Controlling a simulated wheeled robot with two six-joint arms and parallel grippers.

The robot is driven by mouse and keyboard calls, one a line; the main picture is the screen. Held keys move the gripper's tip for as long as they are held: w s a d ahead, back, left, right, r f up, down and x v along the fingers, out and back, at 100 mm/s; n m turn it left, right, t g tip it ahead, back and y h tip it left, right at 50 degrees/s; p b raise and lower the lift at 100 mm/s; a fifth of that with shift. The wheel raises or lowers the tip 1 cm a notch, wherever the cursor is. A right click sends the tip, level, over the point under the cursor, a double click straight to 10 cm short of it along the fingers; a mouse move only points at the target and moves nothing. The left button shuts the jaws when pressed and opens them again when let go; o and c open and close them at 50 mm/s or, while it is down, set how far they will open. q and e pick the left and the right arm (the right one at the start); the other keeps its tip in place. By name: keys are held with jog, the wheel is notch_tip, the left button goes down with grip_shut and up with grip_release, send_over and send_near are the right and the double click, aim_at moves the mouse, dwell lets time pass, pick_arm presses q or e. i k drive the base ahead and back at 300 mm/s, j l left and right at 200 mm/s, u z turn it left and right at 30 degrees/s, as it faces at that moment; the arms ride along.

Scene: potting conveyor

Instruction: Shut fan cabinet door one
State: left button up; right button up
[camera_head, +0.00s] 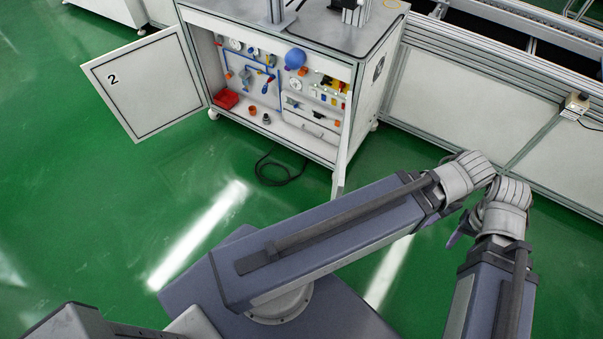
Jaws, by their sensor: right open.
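The fan cabinet (368,100) stands at the top centre with its front open. The door marked 2 (150,85) is swung wide open to the left. The other door (343,160), on the right side of the opening, also stands open and shows nearly edge-on; its number is not visible, and my arm is in front of its lower end. My right gripper (458,231) is only partly visible, a small dark part beside my folded arm, right of that door and apart from it. It is open. My left gripper is out of view.
Inside the cabinet are blue pipes, a blue ball (295,59), gauges and a red box (225,99). A black cable (273,172) lies on the floor in front. A conveyor with pale panels (450,95) runs along the right. The green floor (110,200) at left is clear.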

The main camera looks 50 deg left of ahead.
aim_at(343, 178)
jog(key=i+l+u, duration=0.15)
jog(key=u, duration=0.35)
jog(key=i+l+u, duration=0.25)
jog(key=u, duration=0.25)
jog(key=i+l+u, duration=0.1)
jog(key=l+u, duration=0.25)
jog(key=u, duration=0.15)
jog(key=i+l+u, duration=0.1)
jog(key=l+u, duration=0.2)
jog(key=u, duration=0.15)
jog(key=k+j+z, duration=0.25)
jog(key=k+j, duration=0.3)
